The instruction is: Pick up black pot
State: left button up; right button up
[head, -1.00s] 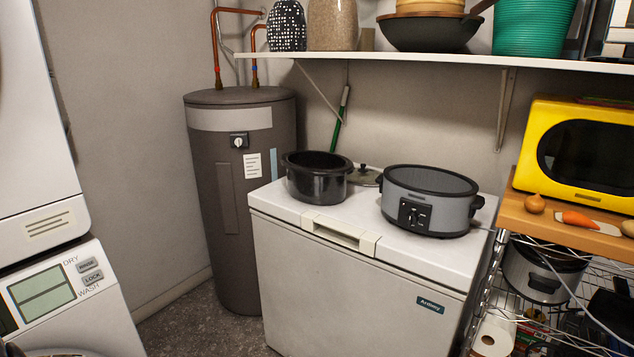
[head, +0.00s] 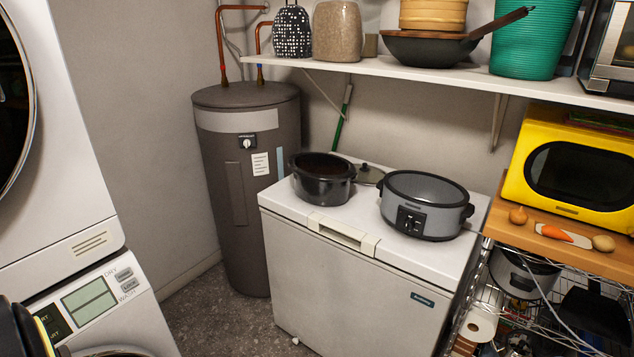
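The black pot (head: 322,185) is a glossy, round, open pot with side handles. It stands upright on the left part of the white chest freezer's lid (head: 372,229), near the back. A dark lid with a knob (head: 367,175) lies just behind it to the right. A grey slow cooker (head: 425,207) with a black rim and dial stands to the right of the pot, apart from it. Neither of my grippers can be made out in the head view. A dark, yellow-edged shape at the lower left edge is too cut off to identify.
A grey water heater (head: 247,180) stands left of the freezer. A shelf (head: 430,74) with a wok and vases hangs above. A yellow microwave (head: 580,168) sits on a wire rack at right. The stacked washer (head: 70,230) is at left. Floor shows between washer and freezer.

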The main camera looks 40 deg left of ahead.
aim_at(324, 180)
jog(key=z, duration=0.25)
jog(key=k, duration=0.25)
jog(key=u, duration=1.4)
jog(key=i, duration=2.2)
jog(key=z, duration=1)
